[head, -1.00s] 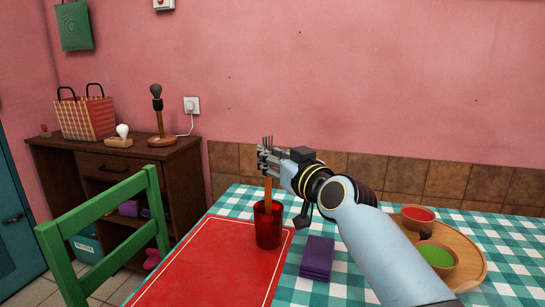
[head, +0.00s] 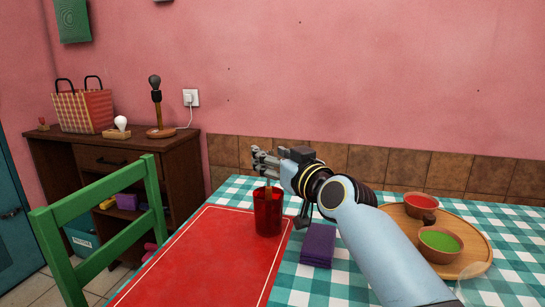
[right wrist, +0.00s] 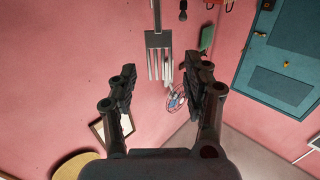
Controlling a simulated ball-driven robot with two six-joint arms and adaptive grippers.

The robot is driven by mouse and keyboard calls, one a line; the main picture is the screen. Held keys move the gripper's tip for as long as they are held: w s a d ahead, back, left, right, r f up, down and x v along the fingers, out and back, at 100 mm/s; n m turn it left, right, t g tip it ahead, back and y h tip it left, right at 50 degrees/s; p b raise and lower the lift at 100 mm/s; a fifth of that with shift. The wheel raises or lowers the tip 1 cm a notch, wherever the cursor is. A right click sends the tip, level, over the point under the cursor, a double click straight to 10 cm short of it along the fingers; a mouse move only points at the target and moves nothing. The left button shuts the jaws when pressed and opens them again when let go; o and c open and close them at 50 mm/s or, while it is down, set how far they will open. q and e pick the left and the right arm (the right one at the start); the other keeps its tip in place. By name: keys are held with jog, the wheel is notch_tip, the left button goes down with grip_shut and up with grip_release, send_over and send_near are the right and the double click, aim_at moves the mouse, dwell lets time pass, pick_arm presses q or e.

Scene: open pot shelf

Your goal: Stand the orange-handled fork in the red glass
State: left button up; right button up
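The red glass (head: 268,218) stands upright on the table by the far right corner of the red placemat (head: 205,260). The orange-handled fork (right wrist: 158,41) is upright, tines up, with its handle down in the glass; the wrist view is upside down. In the head view only a short piece of handle shows at the rim, and the tines are hidden by or lost against my gripper. My right gripper (head: 264,162) is just above the glass. In the right wrist view its fingers (right wrist: 163,88) are spread, with clear gaps to the fork. My left gripper is not visible.
A purple folded napkin (head: 318,246) lies right of the glass, below my right arm. A round wooden tray (head: 478,243) with a red-filled bowl (head: 421,203) and a green-filled bowl (head: 440,243) is at the right. A green chair (head: 95,205) stands at the left.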

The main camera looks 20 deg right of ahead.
jog(key=s+d, duration=0.2)
jog(key=s, duration=0.9)
jog(key=shift+s+d, duration=0.15)
jog(key=shift+s, duration=0.25)
dwell(0.5)
